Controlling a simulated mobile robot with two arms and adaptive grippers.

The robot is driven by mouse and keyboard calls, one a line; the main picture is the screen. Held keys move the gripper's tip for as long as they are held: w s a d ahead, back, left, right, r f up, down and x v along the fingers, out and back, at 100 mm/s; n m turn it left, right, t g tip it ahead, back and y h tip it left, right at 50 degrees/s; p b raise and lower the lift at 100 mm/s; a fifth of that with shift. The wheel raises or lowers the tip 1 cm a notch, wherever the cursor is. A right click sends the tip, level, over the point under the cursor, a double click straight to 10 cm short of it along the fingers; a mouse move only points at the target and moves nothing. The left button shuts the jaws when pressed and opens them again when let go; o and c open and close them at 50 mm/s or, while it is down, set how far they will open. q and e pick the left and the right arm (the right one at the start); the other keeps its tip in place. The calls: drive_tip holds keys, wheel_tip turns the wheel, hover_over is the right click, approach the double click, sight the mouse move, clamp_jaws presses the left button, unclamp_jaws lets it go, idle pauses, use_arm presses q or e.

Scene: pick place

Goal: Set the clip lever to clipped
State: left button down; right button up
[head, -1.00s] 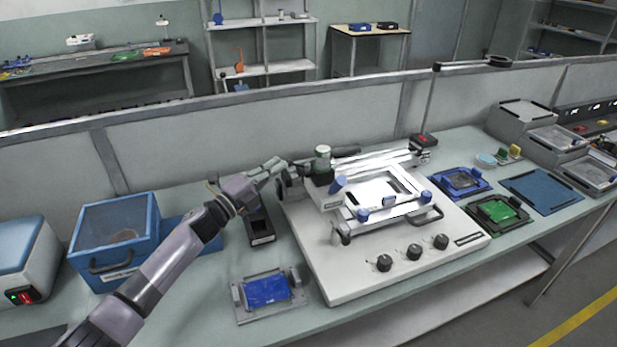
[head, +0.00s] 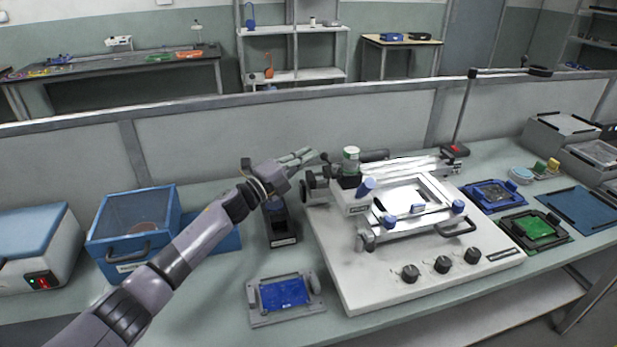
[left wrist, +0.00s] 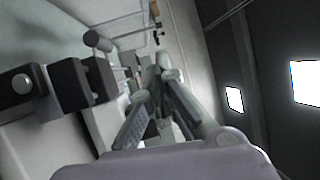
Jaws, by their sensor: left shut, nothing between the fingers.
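The white machine (head: 345,285) stands on the bench with a tilting frame (head: 436,190) and rails on top. It carries several blue-tipped parts, among them a slanted blue lever (head: 366,187) at the frame's left corner. I cannot tell for sure which is the clip lever. My left gripper (head: 309,154) is shut and empty, just left of the machine's rear left corner, near a green-topped cylinder (head: 351,160) and apart from the slanted lever. In the left wrist view the gripper's fingers (left wrist: 164,82) are together, with dark blocks and knobs (left wrist: 70,84) to their left. My right gripper is out of view.
A blue lidded box (head: 132,232) stands at left, and a black holder (head: 283,241) sits below my gripper. A blue board in a grey fixture (head: 285,293) lies in front. Blue and green trays (head: 535,229) are at right. A low wall (head: 225,150) runs behind the bench.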

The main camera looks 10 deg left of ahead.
use_arm(q)
wheel_tip(320, 180, up, 10)
idle(0.4)
